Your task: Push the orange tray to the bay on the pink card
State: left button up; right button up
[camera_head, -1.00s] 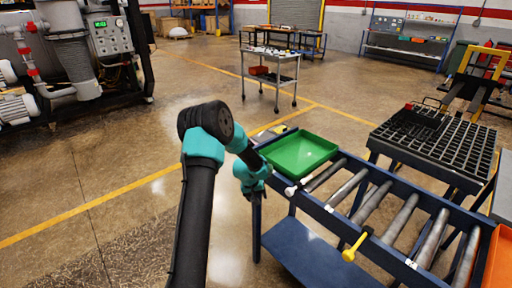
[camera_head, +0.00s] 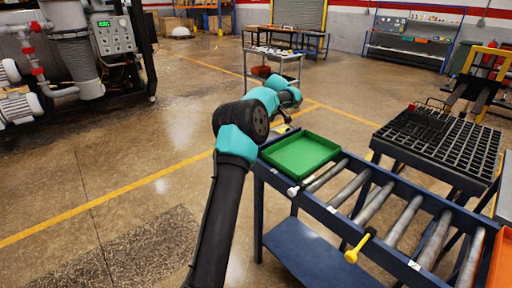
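The orange tray (camera_head: 499,262) shows only in part, cut off by the right edge of the head view, at the near end of the roller conveyor (camera_head: 386,215). A green tray (camera_head: 300,155) lies at the conveyor's far left end. I cannot make out a pink card. My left arm reaches up from the bottom, and its wrist (camera_head: 284,92) is beyond the green tray's far left corner, far from the orange tray. Its fingers are too small and hidden to judge. My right gripper is out of view.
A black grid table (camera_head: 455,150) stands behind the conveyor. A wheeled cart (camera_head: 272,62) stands further back. The floor left of the conveyor is clear.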

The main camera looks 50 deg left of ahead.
pick_arm(q)
jog(key=shift+w+d+r, duration=0.1)
jog(key=shift+w+r, duration=0.05)
jog(key=shift+r, duration=0.1)
jog(key=shift+f, duration=0.1)
jog(key=x, duration=1.2)
jog(key=shift+f, duration=0.1)
jog(key=x, duration=0.5)
jog(key=shift+a, duration=0.25)
jog(key=shift+c, duration=0.4)
